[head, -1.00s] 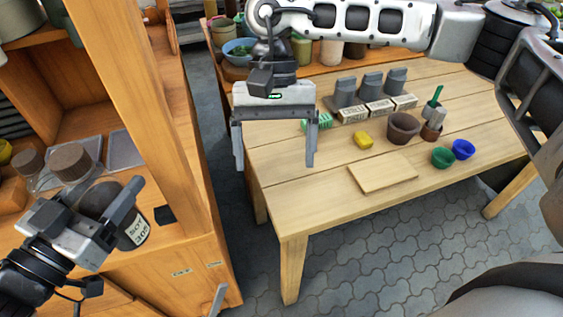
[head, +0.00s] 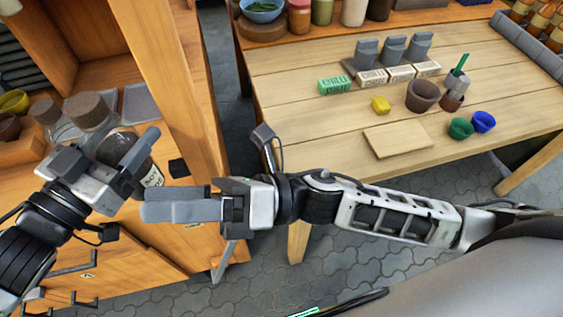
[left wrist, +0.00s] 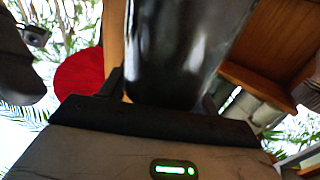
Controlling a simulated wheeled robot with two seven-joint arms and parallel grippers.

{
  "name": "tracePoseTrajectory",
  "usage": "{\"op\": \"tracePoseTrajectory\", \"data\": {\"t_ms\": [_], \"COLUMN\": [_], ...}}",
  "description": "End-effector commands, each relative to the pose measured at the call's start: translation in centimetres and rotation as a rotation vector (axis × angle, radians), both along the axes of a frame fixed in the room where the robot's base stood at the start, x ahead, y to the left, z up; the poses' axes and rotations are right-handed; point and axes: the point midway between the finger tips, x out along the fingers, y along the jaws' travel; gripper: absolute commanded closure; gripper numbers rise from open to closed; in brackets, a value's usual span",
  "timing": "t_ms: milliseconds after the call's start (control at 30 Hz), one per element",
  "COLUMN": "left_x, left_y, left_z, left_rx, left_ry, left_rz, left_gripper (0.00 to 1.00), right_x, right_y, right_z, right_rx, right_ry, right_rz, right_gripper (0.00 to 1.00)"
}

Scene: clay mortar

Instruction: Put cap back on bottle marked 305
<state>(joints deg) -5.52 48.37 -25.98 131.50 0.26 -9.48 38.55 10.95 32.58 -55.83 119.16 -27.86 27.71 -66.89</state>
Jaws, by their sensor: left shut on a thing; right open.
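My left gripper (head: 106,165) is shut on a dark bottle (head: 128,146) in front of the wooden shelf unit. Its white label (head: 152,177) is partly hidden, and its number is not readable now. The left wrist view shows the glossy dark bottle (left wrist: 175,50) between the fingers. A brown lid (head: 87,109) shows above and behind the bottle; I cannot tell whether it sits on it or on a jar behind. My right gripper (head: 143,205) is open and empty, seen side-on, just below and right of the bottle. No loose cap is clearly identifiable.
A second brown-lidded jar (head: 46,112) stands on the shelf. A small dark square (head: 178,168) lies at the cabinet edge. A shelf post rises close beside the bottle.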

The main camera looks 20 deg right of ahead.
Motion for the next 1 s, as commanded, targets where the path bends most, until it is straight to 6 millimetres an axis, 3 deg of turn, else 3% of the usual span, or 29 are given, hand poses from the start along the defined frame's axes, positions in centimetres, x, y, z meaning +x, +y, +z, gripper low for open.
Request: {"op": "tracePoseTrajectory", "data": {"t_ms": [100,300,500,600,667,767,900,1000], "left_x": [0.0,0.0,0.0,0.0,0.0,0.0,0.0,0.0], "left_y": [0.0,0.0,0.0,0.0,0.0,0.0,0.0,0.0], "left_z": [0.2,0.1,0.1,0.1,0.1,0.1,0.1,0.1], "left_rx": [-0.001,-0.001,-0.001,-0.001,-0.001,-0.001,-0.001,-0.001], "left_ry": [-0.003,-0.003,-0.003,-0.003,-0.003,-0.003,-0.003,-0.003], "left_rz": [-0.001,-0.001,-0.001,-0.001,-0.001,-0.001,-0.001,-0.001], "left_gripper": [1.0,1.0,1.0,1.0,1.0,1.0,1.0,1.0], "right_x": [3.7,10.4,14.9,15.2,14.6,12.8,8.8,7.0], "right_y": [-2.4,-8.1,-15.2,-17.1,-17.1,-15.2,-10.4,-9.6], "right_z": [-2.2,-6.9,-12.1,-14.5,-15.8,-17.8,-20.2,-21.7], "right_rx": [0.012,0.078,0.296,0.451,0.548,0.707,0.938,1.051], "right_ry": [0.399,1.036,1.705,2.001,2.159,2.4,2.695,2.748], "right_rz": [-0.108,-0.25,-0.409,-0.443,-0.432,-0.358,-0.191,-0.181], "right_gripper": [0.13,0.13,0.13,0.13,0.13,0.13,0.13,0.13]}}
